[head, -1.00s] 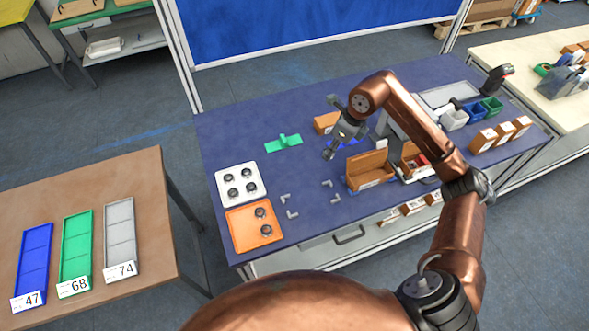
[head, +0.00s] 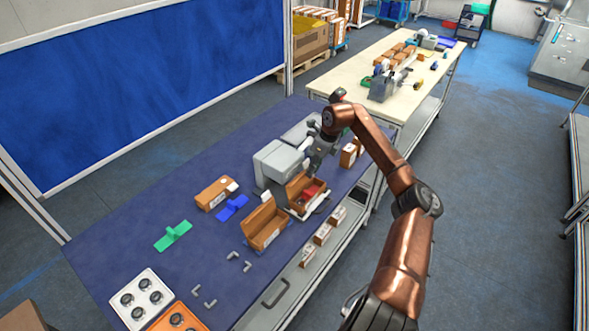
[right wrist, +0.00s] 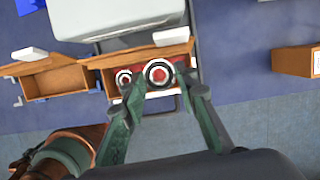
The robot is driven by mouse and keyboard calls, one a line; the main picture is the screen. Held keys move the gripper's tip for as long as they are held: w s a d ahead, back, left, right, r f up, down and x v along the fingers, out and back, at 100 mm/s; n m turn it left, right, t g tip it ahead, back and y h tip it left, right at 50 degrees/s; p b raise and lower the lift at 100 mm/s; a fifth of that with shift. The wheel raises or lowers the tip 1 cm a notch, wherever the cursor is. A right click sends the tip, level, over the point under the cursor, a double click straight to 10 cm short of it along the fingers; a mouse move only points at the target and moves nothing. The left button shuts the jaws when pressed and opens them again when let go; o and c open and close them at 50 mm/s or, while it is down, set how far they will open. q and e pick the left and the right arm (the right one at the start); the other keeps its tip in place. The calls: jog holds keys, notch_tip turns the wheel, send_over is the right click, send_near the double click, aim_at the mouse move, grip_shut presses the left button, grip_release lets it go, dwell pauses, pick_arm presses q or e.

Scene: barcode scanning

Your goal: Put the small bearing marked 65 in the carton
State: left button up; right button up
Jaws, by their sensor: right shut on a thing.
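My right gripper (head: 318,160) is above the open brown carton with a red insert (head: 296,189). In the right wrist view my right gripper (right wrist: 157,82) is shut on a small ring-shaped bearing (right wrist: 158,68), dark-rimmed with a pale ring and a red centre showing through. The held bearing is over the carton (right wrist: 180,49), and whether it touches the insert I cannot tell. A smaller-looking ring (right wrist: 123,77) sits in the red insert to its left. No marking is legible on the bearing. My left gripper is not in view.
A second open, empty brown carton (head: 262,232) stands to the left. A grey machine (head: 277,165) is right behind the cartons. A white tray (head: 122,278) of bearings and an orange tray (head: 157,325) are at lower left. Grey brackets (head: 204,297) lie on the blue table.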

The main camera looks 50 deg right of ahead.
jog(key=shift+s+d+f+m, duration=0.35)
jog(key=shift+d+f+m, duration=0.1)
jog(key=shift+d, duration=0.1)
jog(key=shift+f, duration=3.35)
jog(key=o, duration=0.9)
jog(key=shift+r+p, duration=1.15)
jog(key=shift+r, duration=0.75)
